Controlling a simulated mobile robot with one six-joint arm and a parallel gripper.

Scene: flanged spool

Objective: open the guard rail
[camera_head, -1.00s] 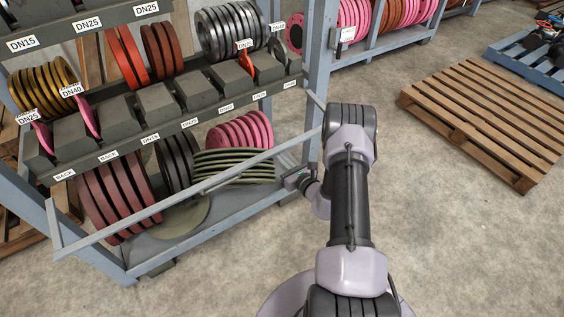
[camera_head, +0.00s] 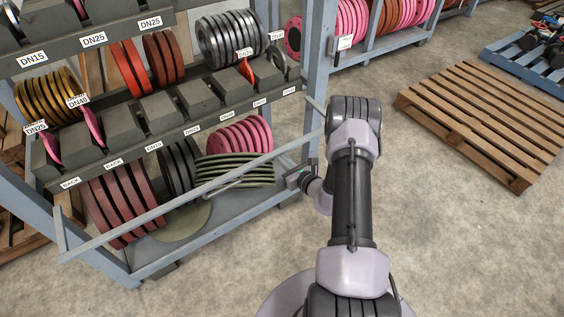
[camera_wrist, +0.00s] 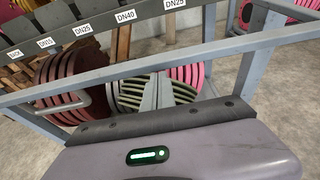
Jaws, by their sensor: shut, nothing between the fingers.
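The guard rail (camera_head: 150,215) is a grey bar across the front of the rack's lowest bay, running from the left post up to the right post. It also crosses the upper part of the wrist view (camera_wrist: 240,46). A curved grey handle (camera_head: 232,184) sits on the rail, and it shows at the left in the wrist view (camera_wrist: 72,104). My gripper (camera_head: 292,178) is in front of the rail's right part, right of the handle. In the wrist view its fingers (camera_wrist: 158,92) are shut and empty, apart from the handle.
Behind the rail stand dark red, grey, green and pink flanges (camera_head: 236,168). Labelled shelf dividers (camera_head: 160,112) sit above. The rack's right post (camera_head: 317,75) is close to my arm. A wooden pallet (camera_head: 480,120) lies on the floor to the right; floor between is clear.

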